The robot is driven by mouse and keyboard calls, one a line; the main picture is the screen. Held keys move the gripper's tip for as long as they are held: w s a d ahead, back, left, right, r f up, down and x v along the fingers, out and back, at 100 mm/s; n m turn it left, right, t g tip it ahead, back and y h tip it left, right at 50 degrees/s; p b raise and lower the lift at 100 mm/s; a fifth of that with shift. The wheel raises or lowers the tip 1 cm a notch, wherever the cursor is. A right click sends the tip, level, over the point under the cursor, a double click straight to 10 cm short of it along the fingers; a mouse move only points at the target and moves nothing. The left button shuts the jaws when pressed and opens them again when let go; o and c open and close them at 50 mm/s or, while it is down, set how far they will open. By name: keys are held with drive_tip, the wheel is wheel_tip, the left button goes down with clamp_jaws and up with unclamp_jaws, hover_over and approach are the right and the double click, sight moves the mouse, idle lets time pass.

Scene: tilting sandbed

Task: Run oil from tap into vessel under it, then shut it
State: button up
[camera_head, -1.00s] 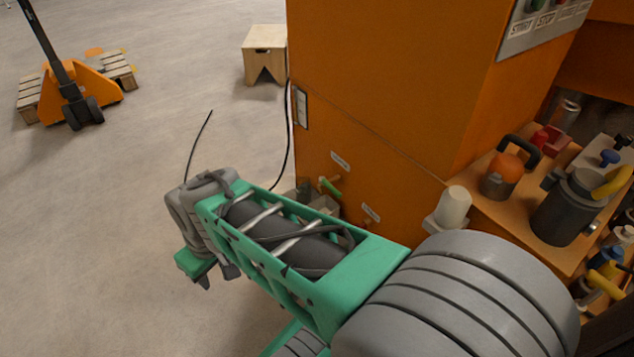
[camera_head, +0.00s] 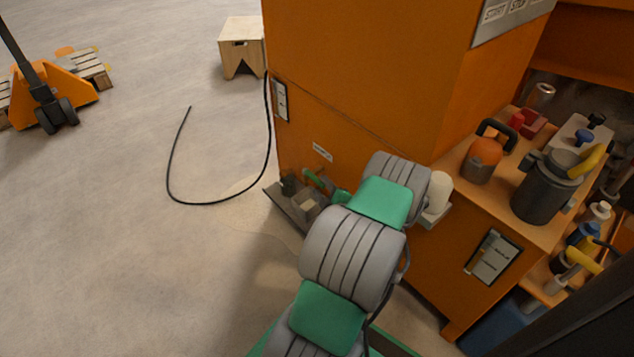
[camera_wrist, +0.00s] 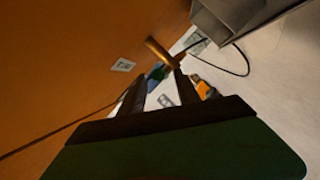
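The tap with a green handle (camera_head: 313,179) sticks out low on the orange cabinet (camera_head: 370,80). A small grey, open-topped vessel (camera_head: 306,206) stands below it, partly hidden by my arm. In the wrist view a brass-coloured tube (camera_wrist: 162,53), seemingly part of the tap, lies just beyond my fingertips. A grey box-like shape (camera_wrist: 222,20), probably the vessel, shows at the top. My gripper (camera_wrist: 160,82) is open, its two dark fingers apart beside the cabinet wall. I cannot tell whether the handle lies between them. No oil stream is visible.
A black cable (camera_head: 215,203) loops on the floor. A wooden stool (camera_head: 242,45) and an orange pallet jack (camera_head: 48,95) stand farther back. On the right, a bench (camera_head: 455,175) holds an orange can (camera_head: 483,160) and a dark jug (camera_head: 542,190).

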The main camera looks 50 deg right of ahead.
sight(314, 178)
drive_tip(key=x, duration=0.4)
drive_tip(key=shift+w+d+b, duration=0.1)
drive_tip(key=shift+w+b, duration=0.2)
drive_tip(key=shift+b, duration=0.1)
drive_tip(key=shift+c, duration=0.5)
clamp_jaws()
idle(0.5)
